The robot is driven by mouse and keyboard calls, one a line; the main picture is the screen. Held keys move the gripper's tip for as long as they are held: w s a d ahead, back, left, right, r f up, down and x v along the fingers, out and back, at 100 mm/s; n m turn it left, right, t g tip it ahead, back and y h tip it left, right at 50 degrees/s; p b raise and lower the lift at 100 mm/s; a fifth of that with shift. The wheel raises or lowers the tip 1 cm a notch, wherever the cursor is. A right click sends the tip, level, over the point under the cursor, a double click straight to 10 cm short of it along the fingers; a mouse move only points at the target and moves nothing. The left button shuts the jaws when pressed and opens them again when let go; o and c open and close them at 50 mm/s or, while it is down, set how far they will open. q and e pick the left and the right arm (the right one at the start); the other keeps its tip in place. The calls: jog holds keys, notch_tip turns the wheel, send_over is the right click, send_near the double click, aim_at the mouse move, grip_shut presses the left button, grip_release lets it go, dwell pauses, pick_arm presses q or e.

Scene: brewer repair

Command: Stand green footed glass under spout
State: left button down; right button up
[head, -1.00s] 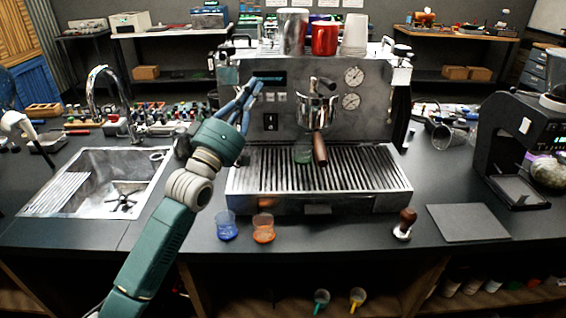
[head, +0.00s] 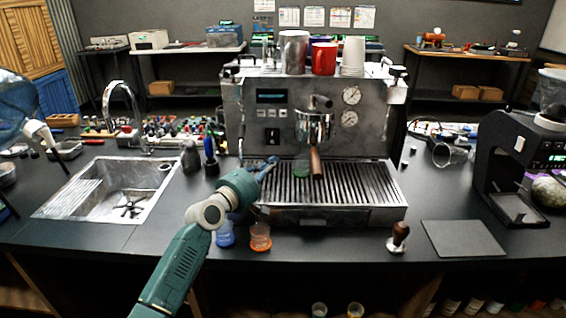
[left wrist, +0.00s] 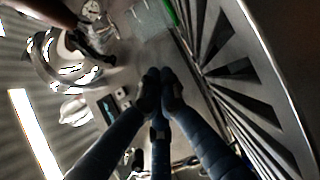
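The green footed glass (head: 302,169) stands on the drip tray (head: 350,212) of the espresso machine, below the portafilter (head: 313,126) and partly behind its handle. In the left wrist view the clear glass (left wrist: 150,17) shows at the top with its green foot edge (left wrist: 171,12). My left gripper (head: 272,162) is low over the left end of the tray, left of the glass and apart from it. In the left wrist view its blue fingers (left wrist: 160,78) come together at the dark tips with nothing between them. My right gripper is not in view.
A blue glass (head: 225,236) and an orange glass (head: 260,238) stand in front of the machine, close to my left arm. A tamper (head: 398,238) and a dark mat (head: 463,239) lie to the right. A sink (head: 100,190) is at the left.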

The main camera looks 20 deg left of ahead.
aim_at(295, 161)
pick_arm(q)
jog(key=d, duration=0.1)
jog(key=w+d, duration=0.1)
jog(key=shift+w+d+p, duration=0.1)
jog(key=shift+d+p, duration=0.25)
jog(key=shift+d, duration=0.05)
jog(key=shift+w+d, duration=0.1)
jog(key=shift+d, duration=0.05)
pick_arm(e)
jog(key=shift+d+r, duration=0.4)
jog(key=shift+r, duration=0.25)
pick_arm(q)
jog(key=d, duration=0.1)
jog(key=w+d, duration=0.1)
jog(key=shift+w+d, duration=0.2)
jog(key=shift+d, duration=0.1)
jog(key=shift+w+d, duration=0.15)
jog(key=shift+d, duration=0.05)
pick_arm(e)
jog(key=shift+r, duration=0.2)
pick_arm(q)
jog(key=shift+a, duration=0.15)
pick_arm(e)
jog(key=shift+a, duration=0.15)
